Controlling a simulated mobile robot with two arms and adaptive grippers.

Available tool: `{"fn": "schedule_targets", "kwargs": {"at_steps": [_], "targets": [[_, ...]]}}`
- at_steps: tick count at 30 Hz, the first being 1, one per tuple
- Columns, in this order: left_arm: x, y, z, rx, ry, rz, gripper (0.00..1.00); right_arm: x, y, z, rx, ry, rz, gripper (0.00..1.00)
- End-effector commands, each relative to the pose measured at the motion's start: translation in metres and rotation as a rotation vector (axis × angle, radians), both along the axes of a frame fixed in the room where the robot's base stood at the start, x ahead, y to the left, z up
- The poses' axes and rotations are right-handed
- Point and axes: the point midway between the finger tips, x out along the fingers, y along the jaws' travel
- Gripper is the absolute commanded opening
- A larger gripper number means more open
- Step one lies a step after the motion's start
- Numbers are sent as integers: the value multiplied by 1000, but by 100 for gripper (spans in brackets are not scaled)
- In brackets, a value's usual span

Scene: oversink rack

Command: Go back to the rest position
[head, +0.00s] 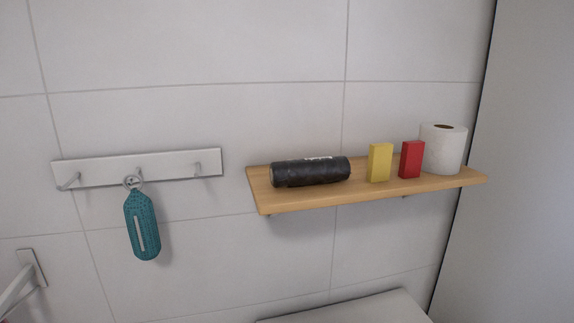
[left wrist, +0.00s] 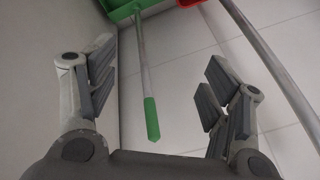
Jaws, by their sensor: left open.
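My left gripper (left wrist: 158,85) shows in the left wrist view, its two fingers spread wide apart with nothing between them touching the pads. Beyond the fingers is a tool with a grey handle and green grip (left wrist: 151,118), joined to a green part at the top; it appears apart from the fingers. Neither gripper shows in the head view. My right gripper is in no frame.
In the head view, a wooden shelf (head: 280,203) holds a black cylinder (head: 312,173), a yellow block (head: 380,163), a red block (head: 412,160) and a paper roll (head: 442,150). A hook rail (head: 105,172) carries a teal tag (head: 142,228). A grey pole (left wrist: 268,52) crosses the wrist view.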

Motion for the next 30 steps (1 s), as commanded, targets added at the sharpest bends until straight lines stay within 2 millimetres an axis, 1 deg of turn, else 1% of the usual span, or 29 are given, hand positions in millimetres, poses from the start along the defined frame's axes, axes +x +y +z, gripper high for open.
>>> {"fn": "schedule_targets", "kwargs": {"at_steps": [1,2,3,5,6,8,9,12,15,18,20,30], "targets": [[-34,1,-23,-20,48,8,73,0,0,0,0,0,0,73],[-52,2,-35,-31,70,11,73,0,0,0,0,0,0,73],[-76,2,-49,-47,99,18,73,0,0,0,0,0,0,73],[-113,2,-67,-69,141,28,73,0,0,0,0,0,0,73],[-138,3,-79,-82,166,36,73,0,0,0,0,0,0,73],[-175,3,-92,-100,203,50,73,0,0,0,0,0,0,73],[-198,2,-100,-112,222,62,73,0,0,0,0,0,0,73],[-246,2,-112,-131,263,83,73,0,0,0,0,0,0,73],[-279,2,-118,-143,289,100,73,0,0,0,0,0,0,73],[-296,1,-121,-149,301,109,73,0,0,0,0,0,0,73],[-300,1,-121,-149,304,110,73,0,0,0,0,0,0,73],[-301,2,-121,-149,305,111,73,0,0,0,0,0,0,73]]}}
